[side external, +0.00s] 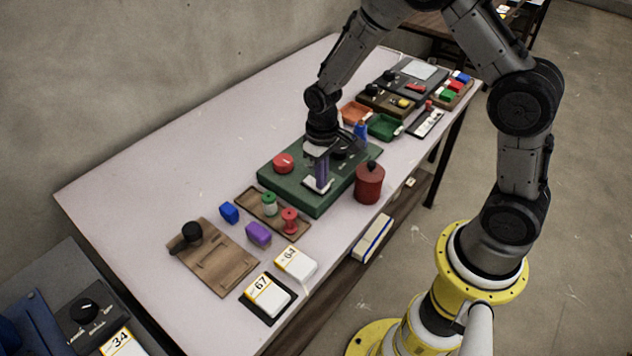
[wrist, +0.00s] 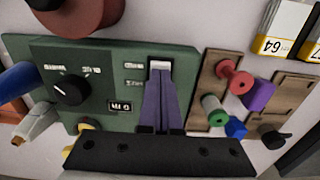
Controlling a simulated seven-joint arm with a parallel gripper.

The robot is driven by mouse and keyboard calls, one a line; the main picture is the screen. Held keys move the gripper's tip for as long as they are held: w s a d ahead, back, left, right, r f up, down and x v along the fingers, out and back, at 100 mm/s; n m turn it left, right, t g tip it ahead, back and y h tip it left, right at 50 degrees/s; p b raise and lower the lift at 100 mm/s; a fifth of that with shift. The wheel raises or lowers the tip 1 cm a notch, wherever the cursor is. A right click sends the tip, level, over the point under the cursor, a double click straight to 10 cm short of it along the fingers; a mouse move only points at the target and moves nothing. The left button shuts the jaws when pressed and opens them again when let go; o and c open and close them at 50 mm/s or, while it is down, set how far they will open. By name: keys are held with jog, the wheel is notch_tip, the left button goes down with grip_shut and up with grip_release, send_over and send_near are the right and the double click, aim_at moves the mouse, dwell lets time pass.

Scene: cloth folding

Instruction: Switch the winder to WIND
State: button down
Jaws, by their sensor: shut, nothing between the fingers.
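The green box (side external: 290,190), probably the winder, sits mid-table; its panel also shows in the wrist view (wrist: 110,65). A pale switch (wrist: 160,66) on it has two small labels to its left, too blurred to read. A black dial knob (wrist: 70,90) with a white pointer line sits further left, with blurred labels above it. My gripper (side external: 320,188) is above the panel, its purple fingers shut and empty. In the wrist view the fingertips (wrist: 160,72) are at the switch; I cannot tell whether they touch it. The fingers hide part of the switch area.
A red lidded pot (side external: 369,184) stands close to the box's near right side. A tray with green and red spools (side external: 290,222) and a purple block (side external: 258,234) lie left.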

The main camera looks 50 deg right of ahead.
jog(key=shift+f, duration=0.15)
jog(key=shift+r, duration=3.55)
